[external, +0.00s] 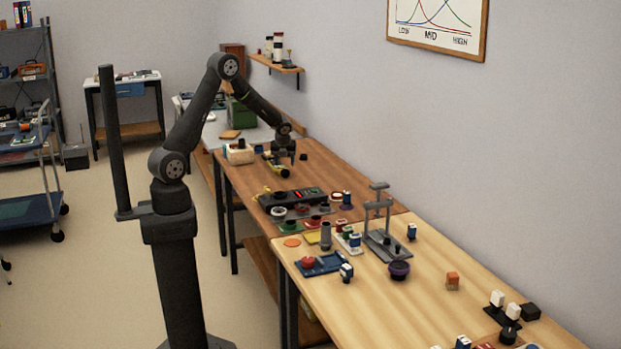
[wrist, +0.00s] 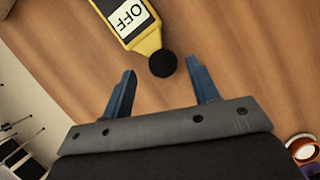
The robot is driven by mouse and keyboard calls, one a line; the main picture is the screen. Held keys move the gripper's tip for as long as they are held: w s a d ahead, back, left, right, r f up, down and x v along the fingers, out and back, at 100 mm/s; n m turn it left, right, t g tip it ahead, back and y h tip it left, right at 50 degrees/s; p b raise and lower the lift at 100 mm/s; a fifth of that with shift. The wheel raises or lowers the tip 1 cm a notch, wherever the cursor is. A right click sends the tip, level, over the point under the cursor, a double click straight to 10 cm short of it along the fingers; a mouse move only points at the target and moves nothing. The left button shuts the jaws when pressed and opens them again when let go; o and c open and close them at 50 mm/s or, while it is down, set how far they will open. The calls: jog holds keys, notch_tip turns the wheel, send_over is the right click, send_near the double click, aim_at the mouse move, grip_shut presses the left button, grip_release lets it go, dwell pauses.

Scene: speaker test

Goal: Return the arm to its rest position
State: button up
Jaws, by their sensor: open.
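My gripper (wrist: 160,88) is open and empty in the wrist view, its two blue fingers apart over the brown wooden table. A yellow and black device (wrist: 130,22) with a white label reading "OFF" lies just beyond the fingertips, and its round black tip (wrist: 162,63) points toward the gap between them. In the external view my gripper (external: 285,157) hangs low over the far part of the brown table (external: 330,172), with the arm stretched out from its base. The yellow device (external: 279,169) lies just below it there. I cannot tell the exact height above the table.
A black box with a red display (external: 297,196) and several coloured rings stand nearer on the brown table. A white box (external: 239,154) sits left of my gripper. The wall runs along the right.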

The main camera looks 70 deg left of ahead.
jog(key=d+r, duration=0.7)
jog(key=d, duration=0.4)
notch_tip(320, 180, up, 12)
jog(key=w+d+m, duration=0.2)
jog(key=w+d, duration=0.3)
jog(key=d, duration=0.9)
jog(key=w+d+r+m+t+h, duration=0.1)
jog(key=w+d+m, duration=0.2)
jog(key=d, duration=1.2)
jog(key=shift+w+m+t, duration=0.3)
jog(key=shift+w, duration=0.9)
jog(key=shift+r, duration=0.1)
